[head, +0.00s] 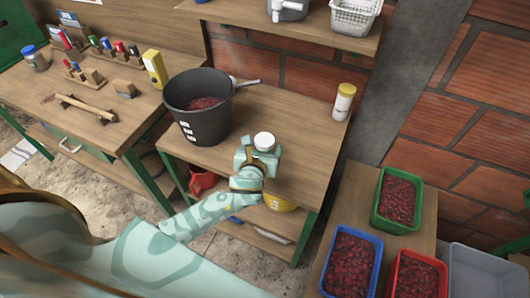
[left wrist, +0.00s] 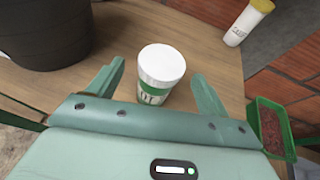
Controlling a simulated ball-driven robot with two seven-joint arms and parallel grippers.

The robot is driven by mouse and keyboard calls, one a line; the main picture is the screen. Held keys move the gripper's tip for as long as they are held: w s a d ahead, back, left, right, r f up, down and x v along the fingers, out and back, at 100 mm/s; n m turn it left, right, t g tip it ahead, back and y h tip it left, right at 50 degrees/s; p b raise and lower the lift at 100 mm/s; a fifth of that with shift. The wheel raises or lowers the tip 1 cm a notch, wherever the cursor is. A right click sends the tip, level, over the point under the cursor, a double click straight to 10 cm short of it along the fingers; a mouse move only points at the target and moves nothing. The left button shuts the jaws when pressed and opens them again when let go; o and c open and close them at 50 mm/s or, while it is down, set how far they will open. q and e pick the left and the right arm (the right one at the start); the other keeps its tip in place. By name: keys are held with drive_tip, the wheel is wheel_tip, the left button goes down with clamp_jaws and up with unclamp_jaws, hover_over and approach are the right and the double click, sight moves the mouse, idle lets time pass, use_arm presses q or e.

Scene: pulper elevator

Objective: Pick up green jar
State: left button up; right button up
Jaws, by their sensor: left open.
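The jar with a white lid (head: 265,141) and a green-marked label stands upright on the wooden bench, near its front edge. In the left wrist view this jar (left wrist: 161,72) stands between the two fingers. My left gripper (head: 261,158) is open around the jar, with a visible gap on each side in the left wrist view (left wrist: 159,84). The jar's lower part is hidden by the gripper body. My right gripper is not in view.
A dark bucket (head: 197,119) with reddish contents stands left of the jar. A yellow-lidded white jar (head: 343,102) stands at the bench's back right. Green (head: 376,207), blue (head: 376,258) and red crates of dark red berries or beans sit at lower right. Bench between is clear.

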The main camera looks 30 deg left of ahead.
sight(265, 140)
use_arm(q)
drive_tip(key=b+x, duration=0.2)
drive_tip(key=x, duration=0.3)
drive_tip(key=shift+d+f, duration=0.1)
drive_tip(key=shift+w, duration=0.2)
drive_tip(key=shift+c, duration=1.2)
drive_tip(key=c, duration=0.9)
